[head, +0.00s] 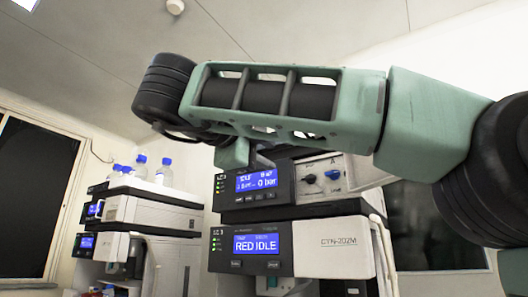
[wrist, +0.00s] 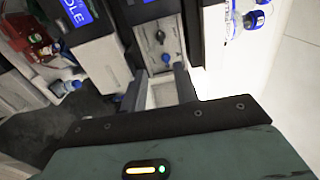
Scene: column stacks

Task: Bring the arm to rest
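My arm crosses the upper middle of the head view, from the right edge to a dark joint at the left. My gripper is largely hidden behind the arm there. In the wrist view my gripper (wrist: 158,82) points at the instrument stacks, its two dark fingers apart with a pale surface showing between them. I see nothing held. The near stack has a module with a blue RED IDLE display (head: 258,244) and, above it, a module with a 0 bar display (head: 256,182) and knobs. The arm hides part of the upper module's top.
A second stack (head: 150,212) stands to the left with blue-capped bottles (head: 164,172) on top.

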